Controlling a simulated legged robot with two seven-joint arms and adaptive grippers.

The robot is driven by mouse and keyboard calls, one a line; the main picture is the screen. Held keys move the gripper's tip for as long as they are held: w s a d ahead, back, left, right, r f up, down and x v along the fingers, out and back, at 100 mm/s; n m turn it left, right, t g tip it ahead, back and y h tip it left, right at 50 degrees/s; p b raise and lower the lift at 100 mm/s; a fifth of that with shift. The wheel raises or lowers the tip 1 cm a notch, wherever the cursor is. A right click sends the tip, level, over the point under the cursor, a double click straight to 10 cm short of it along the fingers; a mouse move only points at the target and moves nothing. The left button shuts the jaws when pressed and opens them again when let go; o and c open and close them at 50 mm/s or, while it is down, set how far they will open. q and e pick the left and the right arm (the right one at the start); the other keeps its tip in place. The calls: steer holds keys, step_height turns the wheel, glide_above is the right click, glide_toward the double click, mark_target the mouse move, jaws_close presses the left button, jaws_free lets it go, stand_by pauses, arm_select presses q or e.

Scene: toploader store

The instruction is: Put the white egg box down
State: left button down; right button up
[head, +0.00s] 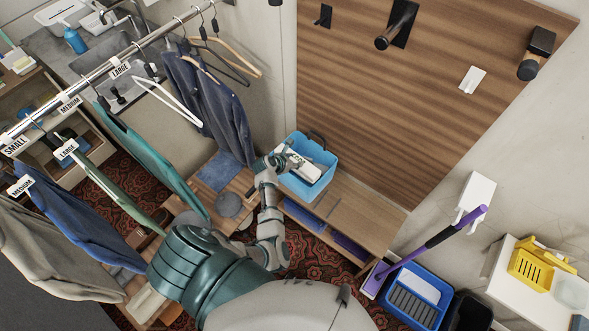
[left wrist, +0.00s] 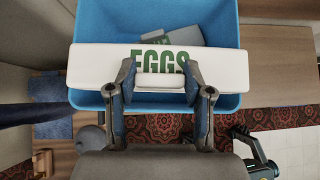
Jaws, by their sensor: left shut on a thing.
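The white egg box (left wrist: 219,72) has green "EGGS" lettering and is held between the fingers of my left gripper (left wrist: 160,90) in the left wrist view. In the head view the white egg box (head: 303,169) shows over the blue bin (head: 321,157), with my left gripper (head: 284,160) at its left end. In the left wrist view the box lies across the bin's opening, near its lower edge. I cannot tell whether it touches the rim. The blue bin (left wrist: 88,22) holds a grey item beyond the box. My right gripper does not show clearly in the head view.
The bin stands on a wooden bench (head: 365,216) against a wood panel. Bare bench lies to the bin's right. Clothes hang from a rail (head: 95,75) at the left.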

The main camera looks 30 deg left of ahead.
arm_select(q)
steer(key=shift+a+f, duration=0.15)
steer(key=shift+f, duration=0.8)
steer(key=f, duration=0.2)
steer(key=f+b, duration=0.1)
steer(key=f, duration=0.1)
steer(key=shift+a, duration=0.2)
steer(key=shift+f, duration=0.2)
steer(key=shift+d, duration=0.15)
steer(key=shift+c, duration=2.3)
jaws_free()
steer(key=shift+d, duration=0.1)
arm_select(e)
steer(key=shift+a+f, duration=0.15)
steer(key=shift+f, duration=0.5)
arm_select(q)
steer(key=p+v, duration=0.2)
steer(key=v, duration=1)
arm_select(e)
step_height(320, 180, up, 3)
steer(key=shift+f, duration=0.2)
